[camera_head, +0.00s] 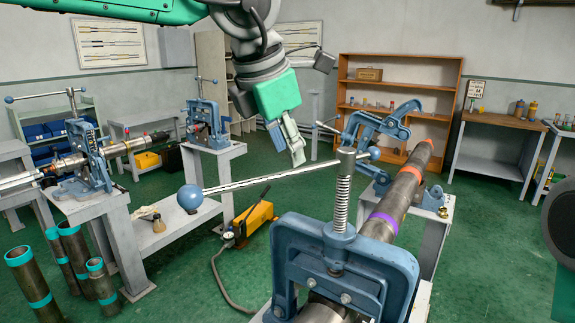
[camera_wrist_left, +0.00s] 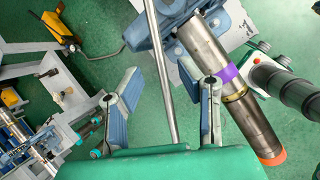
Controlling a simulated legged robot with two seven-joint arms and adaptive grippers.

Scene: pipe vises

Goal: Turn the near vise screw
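The near vise (camera_head: 388,262) is a blue yoke in the front of the head view, clamped around a steel pipe (camera_head: 407,190) with a purple band. Its upright threaded screw (camera_head: 342,205) carries a long steel handle bar (camera_head: 265,180) with blue ball ends, slanting down to the left ball (camera_head: 190,197). My left gripper (camera_head: 287,143) points down beyond the bar in the head view. In the left wrist view its two fingers (camera_wrist_left: 162,95) are spread apart and the bar (camera_wrist_left: 161,65) shows between them, with no visible contact. My right gripper is not in view.
Another blue vise (camera_head: 375,128) stands behind, holding the pipe's far part. More vises on benches (camera_head: 85,160) are at left. A yellow pump (camera_head: 255,218) with a hose and upright pipes (camera_head: 30,280) stand on the green floor. A dark rounded part is at the right edge.

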